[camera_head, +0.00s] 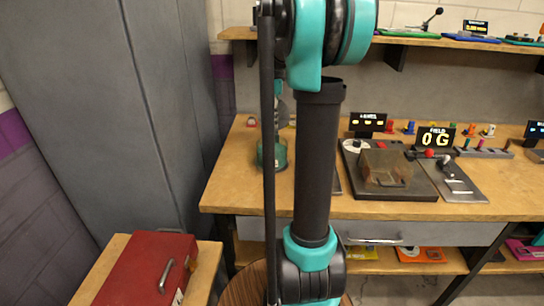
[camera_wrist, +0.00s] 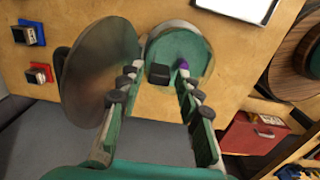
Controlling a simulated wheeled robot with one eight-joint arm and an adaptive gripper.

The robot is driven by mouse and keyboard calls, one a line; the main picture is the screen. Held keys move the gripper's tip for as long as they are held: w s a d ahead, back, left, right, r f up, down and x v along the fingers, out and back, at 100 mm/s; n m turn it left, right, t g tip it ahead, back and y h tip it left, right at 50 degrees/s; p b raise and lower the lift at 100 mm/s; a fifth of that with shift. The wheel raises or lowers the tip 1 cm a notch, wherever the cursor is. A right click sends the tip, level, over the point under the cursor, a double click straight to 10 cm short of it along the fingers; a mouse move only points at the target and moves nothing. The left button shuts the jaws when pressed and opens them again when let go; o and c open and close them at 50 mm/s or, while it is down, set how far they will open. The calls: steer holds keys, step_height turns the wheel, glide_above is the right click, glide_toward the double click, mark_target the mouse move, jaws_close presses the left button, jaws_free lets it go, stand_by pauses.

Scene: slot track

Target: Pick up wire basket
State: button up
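A brown, see-through, box-like thing (camera_head: 385,162) with a small handle at its front stands on a dark plate at the right of the bench. I take it for the wire basket; it does not show clearly in the wrist view. My gripper is mostly hidden behind my arm in the head view, left of this box and apart from it. In the wrist view my gripper (camera_wrist: 160,68) is open, its two green fingers apart with black pads. Past the fingertips is a round green piece (camera_wrist: 190,45) with a dark block and a purple bit; contact cannot be told.
A large brown disc (camera_wrist: 105,65) stands close beside the fingers. The bench (camera_head: 230,185) holds a lit display (camera_head: 435,138) and small coloured pieces behind the box. A shelf (camera_head: 480,44) hangs above. A red toolbox (camera_head: 150,270) sits at lower left, beside grey cabinets (camera_head: 100,100).

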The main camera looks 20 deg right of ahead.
steer(key=shift+f, duration=2.3)
jaws_close()
